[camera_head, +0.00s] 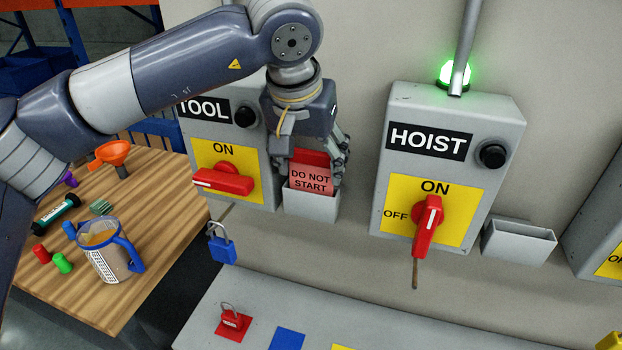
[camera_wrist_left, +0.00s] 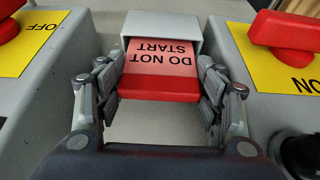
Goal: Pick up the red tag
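The red tag (camera_head: 310,180), marked DO NOT START, stands in a grey holder (camera_head: 311,203) beside the TOOL box. Its lower part is hidden in the holder. In the left wrist view the tag (camera_wrist_left: 160,75) shows upside down, with its red bar towards me and the holder (camera_wrist_left: 160,24) behind. My left gripper (camera_head: 315,160) is at the tag from above. In the left wrist view the fingers of my left gripper (camera_wrist_left: 160,78) are spread, one on each side of the tag. They are very close to its edges; firm contact does not show. My right gripper is not in view.
The TOOL box (camera_head: 186,140) is left of the holder, the HOIST box (camera_head: 405,105) right, with a green lamp (camera_head: 455,75) lit. An empty holder (camera_head: 518,243) is further right. A blue padlock (camera_head: 222,245) hangs below TOOL. A grey shelf (camera_head: 260,300) lies below; a cluttered wooden table (camera_head: 165,255) stands left.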

